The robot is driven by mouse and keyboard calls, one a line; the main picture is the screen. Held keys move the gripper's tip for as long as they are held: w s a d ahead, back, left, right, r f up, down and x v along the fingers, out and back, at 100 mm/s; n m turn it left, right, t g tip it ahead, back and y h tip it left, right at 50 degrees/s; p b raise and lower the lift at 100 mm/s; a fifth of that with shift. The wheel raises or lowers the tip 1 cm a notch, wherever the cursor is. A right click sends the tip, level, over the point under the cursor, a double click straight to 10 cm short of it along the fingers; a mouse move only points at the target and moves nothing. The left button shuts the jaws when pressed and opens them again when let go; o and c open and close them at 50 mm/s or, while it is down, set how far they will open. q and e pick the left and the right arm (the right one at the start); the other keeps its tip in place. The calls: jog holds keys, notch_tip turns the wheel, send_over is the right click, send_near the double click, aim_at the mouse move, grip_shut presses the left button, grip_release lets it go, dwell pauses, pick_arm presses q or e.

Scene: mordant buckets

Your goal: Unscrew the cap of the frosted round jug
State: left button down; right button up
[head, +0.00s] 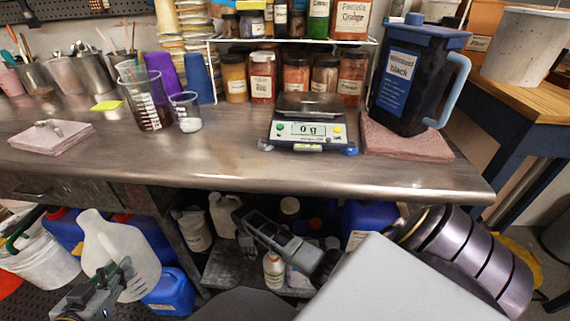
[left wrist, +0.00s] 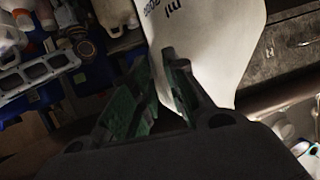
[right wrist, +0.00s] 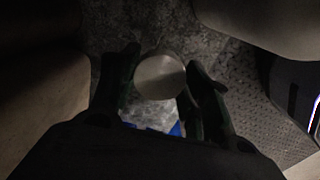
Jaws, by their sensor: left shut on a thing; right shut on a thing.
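A frosted whitish jug with a rounded body (head: 120,252) is tilted in front of the bench at the lower left. My left gripper (head: 122,276) is shut on it. In the left wrist view the fingers (left wrist: 172,75) close at the edge of its white wall (left wrist: 205,35), which carries dark "ml" marks. My right gripper (head: 243,222) is over the lower shelf. In the right wrist view its fingers (right wrist: 160,80) are shut on a pale round cap-like disc (right wrist: 160,74). What lies directly under the disc is too dark to tell. No cap shows clearly on the jug.
The lower shelf (head: 222,268) holds several bottles, including a white handled bottle (head: 222,213) close to my right gripper. A blue canister (head: 172,291) and a white bucket (head: 42,262) stand near the jug. The steel bench (head: 225,165) above bears a scale, a black jug and beakers.

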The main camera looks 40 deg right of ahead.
jog(key=b, duration=0.4)
send_over(254, 264)
jog(key=shift+w+f, duration=0.2)
jog(key=shift+f, duration=3.05)
jog(key=shift+f+b, duration=1)
jog(key=shift+f, duration=0.85)
jog(key=o, duration=1.1)
jog(key=shift+o, duration=0.2)
jog(key=shift+r, duration=0.2)
